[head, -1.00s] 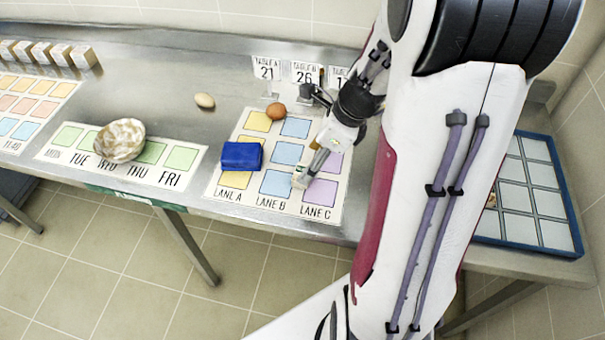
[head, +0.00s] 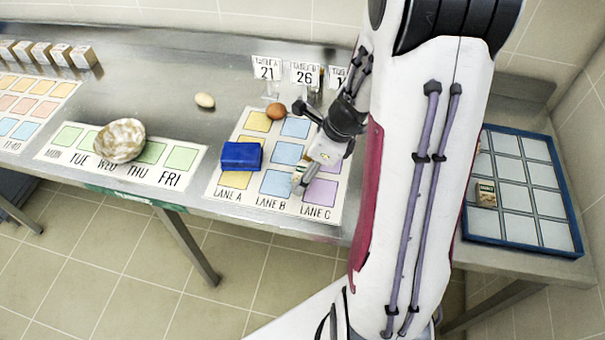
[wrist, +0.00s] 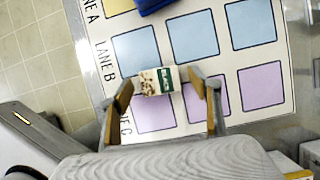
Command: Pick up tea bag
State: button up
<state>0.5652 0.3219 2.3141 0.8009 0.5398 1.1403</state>
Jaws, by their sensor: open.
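A small tea bag packet (wrist: 157,81), cream with a dark green end marked BLACK, shows in the wrist view over the border between the LANE B and LANE C squares. My gripper (wrist: 165,92) is open, with one tan-padded fingertip on each side of the packet. I cannot tell whether either finger touches it. In the head view my gripper (head: 301,182) is low over the lane sheet (head: 255,200), and the packet is hard to make out there. A second similar packet (head: 485,193) lies in the blue-rimmed tray (head: 463,222) at the right.
A blue box (head: 241,156) sits on the sheet's left side. A brown egg (head: 276,111) is at the sheet's back edge and a pale egg (head: 205,100) farther left. A bowl (head: 119,141) stands on the weekday sheet. Number cards (head: 304,74) stand behind the lane sheet.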

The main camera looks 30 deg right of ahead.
jog(key=c, duration=1)
jog(key=shift+r, duration=0.1)
jog(key=shift+r, duration=4.9)
